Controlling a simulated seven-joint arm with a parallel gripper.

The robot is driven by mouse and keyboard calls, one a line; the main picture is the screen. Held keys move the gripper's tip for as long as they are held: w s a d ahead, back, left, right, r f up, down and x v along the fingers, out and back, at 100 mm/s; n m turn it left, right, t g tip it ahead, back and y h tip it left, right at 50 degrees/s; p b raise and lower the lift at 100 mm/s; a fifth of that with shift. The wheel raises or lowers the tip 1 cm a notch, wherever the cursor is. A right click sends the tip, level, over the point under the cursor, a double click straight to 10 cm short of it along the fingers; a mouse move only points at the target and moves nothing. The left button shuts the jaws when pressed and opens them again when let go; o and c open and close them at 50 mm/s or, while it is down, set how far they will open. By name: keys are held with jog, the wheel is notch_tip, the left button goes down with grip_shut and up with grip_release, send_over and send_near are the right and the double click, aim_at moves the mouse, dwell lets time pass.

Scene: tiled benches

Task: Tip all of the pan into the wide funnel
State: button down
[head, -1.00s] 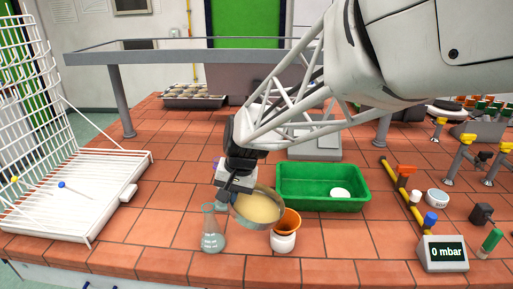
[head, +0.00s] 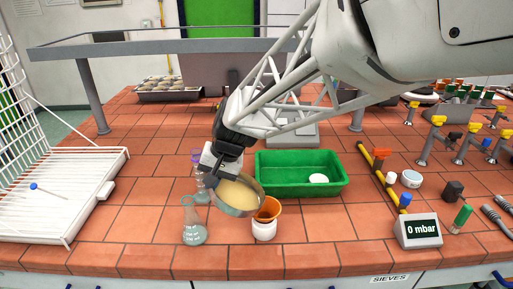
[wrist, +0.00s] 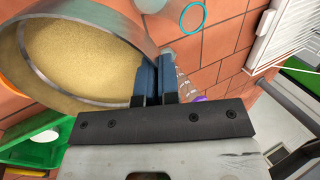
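The pan (head: 237,196) is a round, shallow metal dish holding pale yellow powder. My gripper (head: 220,176) is shut on its rim and holds it above the bench, tilted toward the camera in the head view. In the wrist view, the blue-grey fingers (wrist: 157,82) pinch the wall of the pan (wrist: 127,20), and the powder lies broadly across it. The wide funnel (head: 269,207) is orange and sits in a white jar (head: 264,231), just right of the pan. The pan's right edge overlaps the funnel in the head view; whether they touch I cannot tell.
A conical glass flask (head: 194,226) stands just left of the pan. A purple-topped bottle (head: 198,178) is behind it. A green tray (head: 300,187) with a white item lies behind the funnel. A white wire rack (head: 65,200) is at left; a pressure readout (head: 418,231) is at right.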

jog(key=shift+d+r, duration=0.1)
jog(key=shift+r, duration=0.25)
jog(key=shift+d+y, duration=0.1)
jog(key=shift+y, duration=0.2)
jog(key=shift+d+r+y, duration=0.35)
jog(key=shift+r+y, duration=0.2)
jog(key=shift+r, duration=0.05)
jog(key=shift+d+r+y, duration=0.3)
jog(key=shift+r+y, duration=0.25)
jog(key=shift+r, duration=0.05)
jog(key=shift+d+r+y, duration=1)
jog(key=shift+r+y, duration=0.1)
jog(key=shift+d, duration=0.1)
jog(key=shift+d+r+y, duration=0.85)
jog(key=shift+d+y, duration=0.2)
jog(key=shift+y, duration=0.15)
